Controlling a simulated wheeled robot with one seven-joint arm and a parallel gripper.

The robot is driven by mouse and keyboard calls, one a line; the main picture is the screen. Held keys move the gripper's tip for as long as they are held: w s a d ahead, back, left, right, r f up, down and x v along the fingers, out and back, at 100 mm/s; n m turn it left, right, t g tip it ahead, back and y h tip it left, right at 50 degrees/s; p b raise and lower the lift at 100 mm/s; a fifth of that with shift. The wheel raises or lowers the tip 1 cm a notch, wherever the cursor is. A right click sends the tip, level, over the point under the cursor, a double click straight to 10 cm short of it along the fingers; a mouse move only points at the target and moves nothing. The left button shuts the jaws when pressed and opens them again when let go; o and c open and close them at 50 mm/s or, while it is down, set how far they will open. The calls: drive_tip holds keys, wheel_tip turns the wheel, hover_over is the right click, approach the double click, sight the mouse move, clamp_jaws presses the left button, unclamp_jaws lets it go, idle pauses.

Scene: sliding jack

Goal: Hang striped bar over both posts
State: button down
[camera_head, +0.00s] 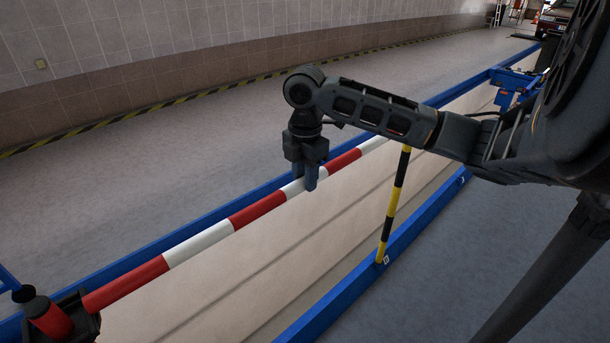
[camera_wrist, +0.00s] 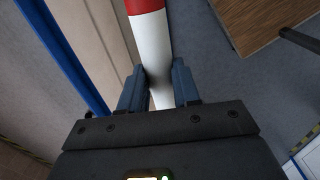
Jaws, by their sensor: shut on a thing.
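The red-and-white striped bar (camera_head: 203,243) runs diagonally over the pit in the head view. My gripper (camera_head: 311,180) points down and is shut on a white band of the bar. In the wrist view the bar (camera_wrist: 151,45) passes between the two fingers (camera_wrist: 160,82). The bar's near end meets a black holder (camera_head: 90,318) with a red post (camera_head: 48,317) at the lower left; I cannot tell whether it rests there. The far end is hidden behind my arm. A black-and-yellow post (camera_head: 393,205) stands on the right pit edge, its top hidden by my arm.
Blue rails (camera_head: 340,277) edge the long pit (camera_head: 230,290). A blue jack part (camera_head: 512,82) sits across the pit farther back. A brown wooden board (camera_wrist: 262,22) shows in the wrist view. Grey floor beside the pit is clear up to the tiled wall.

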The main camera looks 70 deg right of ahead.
idle(0.3)
drive_tip(key=c, duration=0.7)
unclamp_jaws()
drive_tip(key=shift+c, duration=0.2)
drive_tip(key=shift+r, duration=3.95)
